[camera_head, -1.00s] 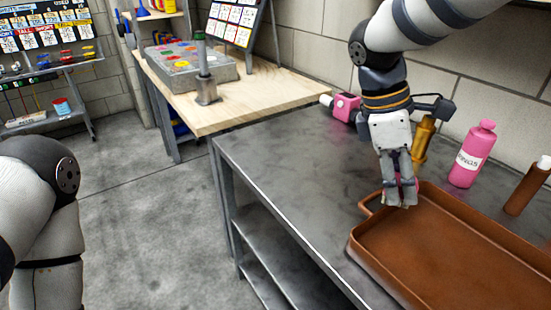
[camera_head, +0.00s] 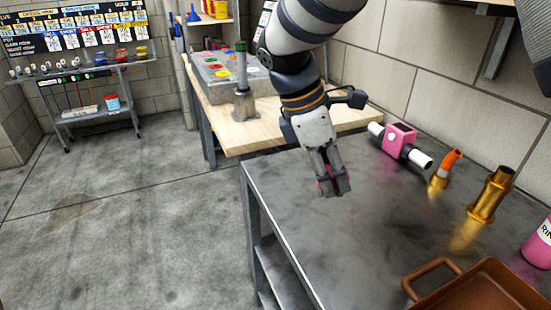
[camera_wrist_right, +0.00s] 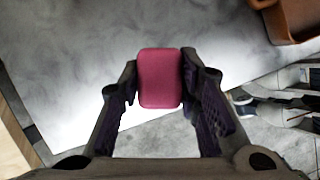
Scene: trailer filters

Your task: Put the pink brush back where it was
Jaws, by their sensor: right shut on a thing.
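My right gripper (camera_head: 334,188) is above the near left part of the grey metal workbench (camera_head: 330,240). It is shut on a pink piece, which I take to be the pink brush. In the right wrist view the brush (camera_wrist_right: 160,78) shows as a rounded pink block between the two fingers. In the head view only small pink slivers of it show at the fingertips. The rest of the brush is hidden. My left gripper is not in view.
A pink device with white ends (camera_head: 398,139), an orange-tipped brass piece (camera_head: 445,170), a brass fitting (camera_head: 490,195) and a pink bottle (camera_head: 541,245) stand along the wall side. A brown tray (camera_head: 480,290) is at the lower right. A wheeled rack (camera_head: 90,85) stands far left.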

